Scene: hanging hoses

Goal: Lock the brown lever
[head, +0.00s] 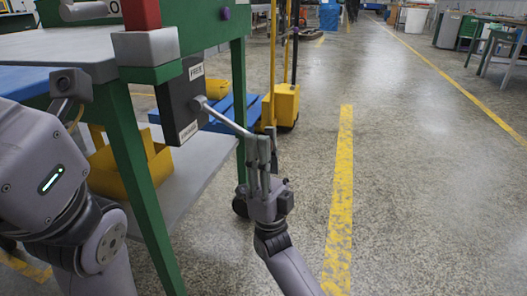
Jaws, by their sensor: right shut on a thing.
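A lever (225,121) sticks out from the box between the labels and slopes down to the right. It looks grey metal here; no brown shows on it. My right gripper (262,155) is upright at the lever's outer end, shut on it; the fingers hide that end. My left arm shows at the left edge, its gripper fingers not visible.
The green bench legs (148,185) and a grey lower shelf (185,165) stand close to the left of my right gripper. Yellow bins (130,170) sit under the bench. A yellow wheeled stand (284,105) is behind the gripper. The floor to the right is clear.

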